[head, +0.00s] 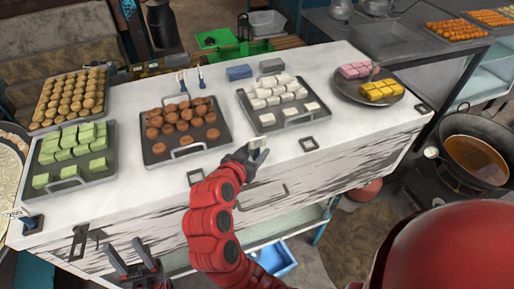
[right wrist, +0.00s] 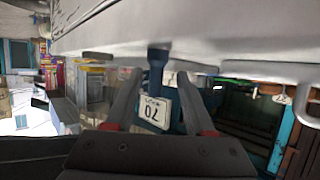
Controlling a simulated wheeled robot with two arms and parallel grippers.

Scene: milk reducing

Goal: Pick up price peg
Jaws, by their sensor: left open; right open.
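A price peg with a dark blue stem (right wrist: 157,65) and a white card reading 70 (right wrist: 153,112) stands between the two fingers of my right gripper (right wrist: 155,78) in the right wrist view. The fingers are apart, one on each side of it. In the head view my right gripper (head: 243,157) is at the front edge of the white counter, just in front of the tray of white sweets. A small white piece, likely the card, shows beside it (head: 259,142). My left gripper (head: 132,261) is open and empty, low in front of the counter.
The white counter (head: 330,150) holds trays of green sweets (head: 75,143), brown sweets (head: 182,122) and white sweets (head: 280,97), plus a round plate of pink and yellow sweets (head: 385,90). A pan of liquid (head: 475,155) stands at the right.

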